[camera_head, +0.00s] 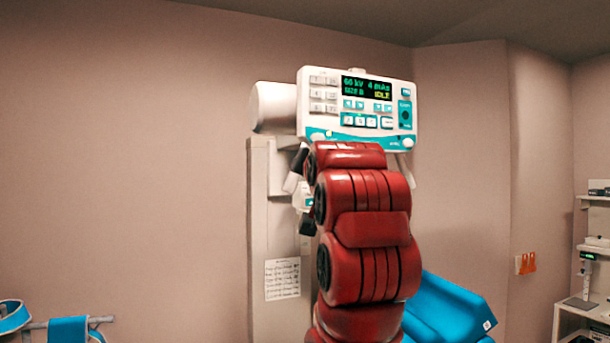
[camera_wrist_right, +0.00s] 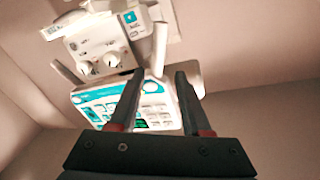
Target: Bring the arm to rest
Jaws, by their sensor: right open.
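My right arm, with red and black links, is raised in front of the white X-ray unit's control panel (camera_head: 318,92) in the head view. The display reads 60 kV, 4 mAs and IDLE. The gripper end is mostly hidden behind my arm in that view. In the right wrist view my right gripper (camera_wrist_right: 158,95) is open, with its two dark fingers apart and nothing between them. The panel (camera_wrist_right: 98,103) shows behind and between the fingers; I cannot tell whether they touch it. My left gripper is not in view.
A white column (camera_head: 262,220) with a paper note (camera_head: 282,279) stands behind my arm. A blue padded piece (camera_head: 445,308) is at lower right. A shelf unit (camera_head: 590,312) stands at the far right. Blue straps (camera_head: 68,330) hang at lower left.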

